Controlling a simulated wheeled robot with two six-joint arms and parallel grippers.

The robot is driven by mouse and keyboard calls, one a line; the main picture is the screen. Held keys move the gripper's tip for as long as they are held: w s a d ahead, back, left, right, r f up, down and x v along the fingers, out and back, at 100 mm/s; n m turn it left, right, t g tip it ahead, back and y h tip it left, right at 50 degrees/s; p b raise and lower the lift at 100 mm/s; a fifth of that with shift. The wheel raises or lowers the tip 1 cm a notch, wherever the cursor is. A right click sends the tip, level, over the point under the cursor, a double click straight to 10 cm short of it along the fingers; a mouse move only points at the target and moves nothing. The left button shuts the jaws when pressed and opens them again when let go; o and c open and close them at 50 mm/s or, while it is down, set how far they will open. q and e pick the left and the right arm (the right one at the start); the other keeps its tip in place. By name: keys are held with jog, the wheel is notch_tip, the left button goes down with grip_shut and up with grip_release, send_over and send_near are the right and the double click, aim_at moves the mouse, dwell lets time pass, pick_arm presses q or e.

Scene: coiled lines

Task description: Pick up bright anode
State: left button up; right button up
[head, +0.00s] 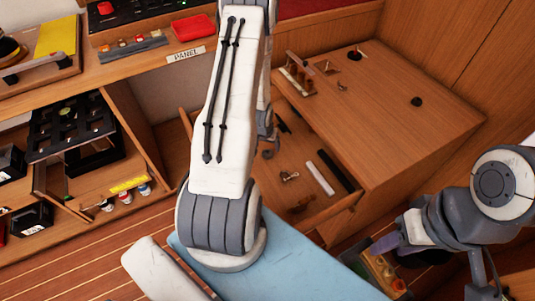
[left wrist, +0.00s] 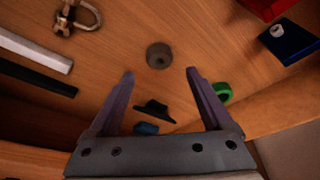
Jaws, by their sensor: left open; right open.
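My left gripper (left wrist: 160,72) is open and empty above the open drawer (head: 318,214). In the head view its arm hides much of it. In the left wrist view a round dark grey piece with a central hole (left wrist: 158,55) lies on the wood just beyond and between the fingertips. It could be an anode, but I cannot tell whether it is the bright one. My right gripper (head: 384,246) is at the lower right of the head view, open and partly hidden, apart from the drawer.
A shackle (left wrist: 77,18), a white bar (left wrist: 35,50) and a black bar (left wrist: 36,77) lie at left in the wrist view. A black piece (left wrist: 154,111), a green ring (left wrist: 222,92) and a blue box (left wrist: 289,41) are near the fingers. The wooden cabinet top (head: 385,115) is mostly clear.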

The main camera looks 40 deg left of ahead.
aim_at(267, 150)
pick_arm(q)
jog(key=x, duration=0.4)
jog(key=shift+s+f, duration=0.1)
jog(key=shift+f, duration=0.25)
grip_shut()
